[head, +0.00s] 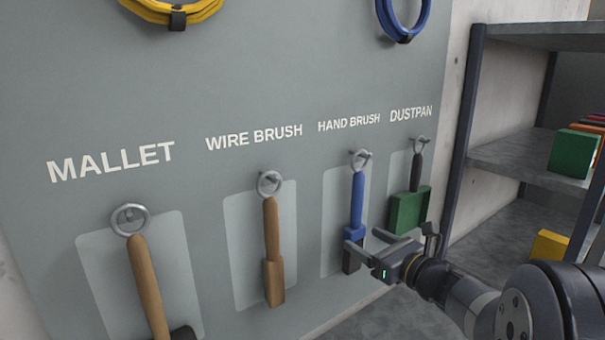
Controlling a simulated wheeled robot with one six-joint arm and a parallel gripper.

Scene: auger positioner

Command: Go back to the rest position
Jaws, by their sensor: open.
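My gripper (366,244) is open at the end of my arm, which reaches in from the lower right. Its fingers point left toward the grey tool board (300,60). In the picture one finger overlaps the lower part of the blue-handled hand brush (357,195), and the other lies near the green dustpan (410,208). I cannot tell whether the fingers touch either tool. The hand brush and the dustpan each hang by a ring from a peg under their labels. Nothing shows between the fingers.
A wooden mallet (148,285) and a wire brush (272,245) hang further left. Yellow (172,14) and blue (403,22) cable coils hang above. On the right stands a shelf unit (463,110) holding a green box (573,153) and a yellow box (550,245).

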